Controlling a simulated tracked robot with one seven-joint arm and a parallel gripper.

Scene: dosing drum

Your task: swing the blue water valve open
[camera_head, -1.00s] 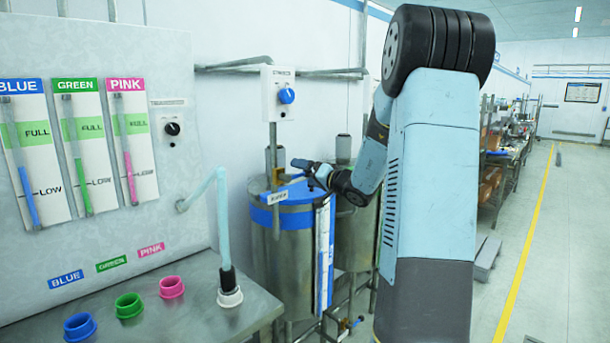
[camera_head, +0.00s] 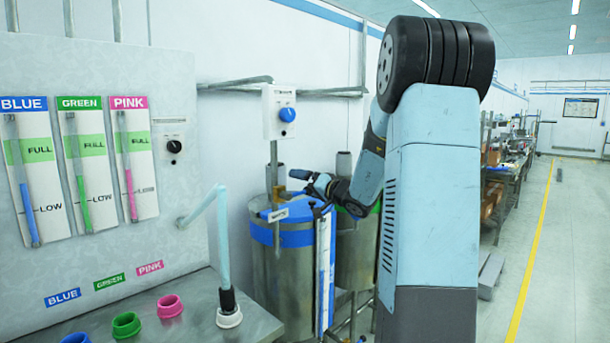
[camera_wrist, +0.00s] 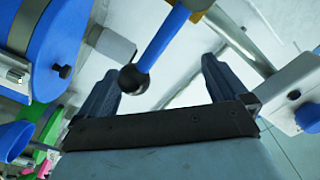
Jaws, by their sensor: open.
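In the wrist view a blue lever (camera_wrist: 165,37) with a black ball knob (camera_wrist: 133,79) reaches down from the top. The knob lies in the gap between the fingers of my open gripper (camera_wrist: 162,82), closer to the left finger; I cannot tell whether they touch. A little brass shows at the lever's upper end. The lever cannot be made out there.
A wall box (camera_head: 279,112) with a blue knob (camera_head: 287,114) is above the drum. A second steel drum (camera_head: 357,250) stands behind to the right. A steel bench (camera_head: 255,325) with coloured cups and a light-blue spout (camera_head: 222,240) is at left. The floor at right is open.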

